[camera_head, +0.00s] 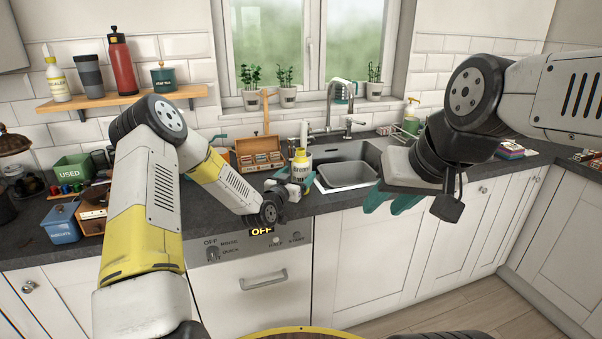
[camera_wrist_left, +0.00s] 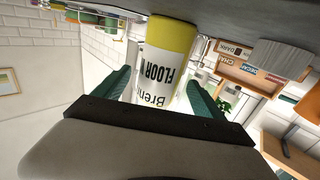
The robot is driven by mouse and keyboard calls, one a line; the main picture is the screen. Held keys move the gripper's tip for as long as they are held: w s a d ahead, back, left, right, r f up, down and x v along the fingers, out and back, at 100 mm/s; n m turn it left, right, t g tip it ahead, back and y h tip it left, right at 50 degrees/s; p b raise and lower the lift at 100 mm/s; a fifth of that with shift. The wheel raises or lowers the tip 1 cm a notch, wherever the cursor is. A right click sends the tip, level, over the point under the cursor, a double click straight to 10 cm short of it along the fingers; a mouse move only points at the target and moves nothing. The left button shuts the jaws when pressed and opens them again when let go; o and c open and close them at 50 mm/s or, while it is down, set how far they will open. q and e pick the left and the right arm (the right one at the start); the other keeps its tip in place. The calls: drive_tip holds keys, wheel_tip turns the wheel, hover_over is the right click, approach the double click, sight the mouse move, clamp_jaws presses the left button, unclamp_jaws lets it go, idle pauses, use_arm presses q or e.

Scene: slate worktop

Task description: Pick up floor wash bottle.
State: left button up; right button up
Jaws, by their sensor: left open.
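The floor wash bottle (camera_head: 300,168) is white and yellow with a pale top, standing upright on the worktop just left of the sink. In the left wrist view the bottle (camera_wrist_left: 167,62) appears upside down, with part of its label reading "FLOOR". My left gripper (camera_head: 290,187) is at the bottle, low and near the worktop. It is open, its green fingers (camera_wrist_left: 160,90) on either side of the bottle; a small gap seems to show, but contact is hard to tell. My right gripper (camera_head: 393,203) hangs empty in front of the sink, its teal fingers apart.
The sink (camera_head: 372,153) with a grey basin (camera_head: 346,175) lies right of the bottle. A wooden box (camera_head: 259,153) stands behind left. A green bin (camera_head: 73,170), blue container (camera_head: 62,222) and wooden organiser (camera_head: 92,212) are at far left. The worktop's front edge is close.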

use_arm(q)
drive_tip(key=shift+x, duration=1.45)
drive_tip(key=shift+s, duration=0.1)
clamp_jaws()
drive_tip(key=shift+r, duration=0.15)
